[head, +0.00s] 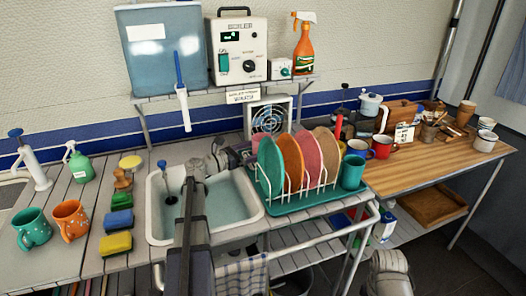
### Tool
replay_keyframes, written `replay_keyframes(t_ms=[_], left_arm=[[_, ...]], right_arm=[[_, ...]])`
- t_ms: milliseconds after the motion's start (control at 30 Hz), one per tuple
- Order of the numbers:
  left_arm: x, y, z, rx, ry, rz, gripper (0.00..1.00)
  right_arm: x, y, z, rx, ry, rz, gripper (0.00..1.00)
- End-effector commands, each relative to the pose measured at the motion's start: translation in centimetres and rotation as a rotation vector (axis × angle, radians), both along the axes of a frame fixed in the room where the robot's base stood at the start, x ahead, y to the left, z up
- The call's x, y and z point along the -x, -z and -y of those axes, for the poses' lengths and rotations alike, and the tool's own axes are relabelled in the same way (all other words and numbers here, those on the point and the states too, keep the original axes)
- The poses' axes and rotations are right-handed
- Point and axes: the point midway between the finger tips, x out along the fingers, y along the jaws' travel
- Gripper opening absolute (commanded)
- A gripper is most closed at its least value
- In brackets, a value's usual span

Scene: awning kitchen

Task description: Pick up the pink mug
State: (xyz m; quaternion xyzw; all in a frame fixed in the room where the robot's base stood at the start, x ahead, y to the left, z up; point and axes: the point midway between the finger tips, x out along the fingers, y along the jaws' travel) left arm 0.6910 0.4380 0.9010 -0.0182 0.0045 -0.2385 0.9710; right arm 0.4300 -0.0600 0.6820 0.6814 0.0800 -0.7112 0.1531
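I cannot make out a clearly pink mug. A teal mug (352,172) stands at the right end of the dish rack. A spotted teal mug (33,229) and a spotted orange mug (70,219) stand on the left counter. My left arm reaches up across the sink from the bottom. Its gripper (232,157) is behind the sink, left of the rack; its fingers are too small and cluttered to read.
The dish rack (305,204) holds several coloured plates upright. The sink (240,217) holds water. A shelf (210,92) overhangs the back. The right counter's front (430,168) is partly clear.

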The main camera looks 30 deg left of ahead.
Motion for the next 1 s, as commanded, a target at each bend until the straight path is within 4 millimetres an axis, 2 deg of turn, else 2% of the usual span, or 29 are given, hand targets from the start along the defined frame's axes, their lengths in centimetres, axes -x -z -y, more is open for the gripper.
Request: replay_keyframes(t_ms=[67, 267, 1000], left_arm=[[-0.73, -0.01, 0.38, 0.0, 0.002, 0.0, 1.0], [-0.74, -0.01, 0.41, 0.0, 0.0, 0.0, 1.0], [-0.71, -0.02, 0.38, 0.0, 0.0, 0.0, 0.19]], right_arm=[[0.0, -0.01, 0.0, 0.0, 0.0, 0.0, 0.5], [0.0, -0.01, 0.0, 0.0, 0.0, 0.0, 0.5], [0.0, -0.01, 0.0, 0.0, 0.0, 0.0, 0.5]])
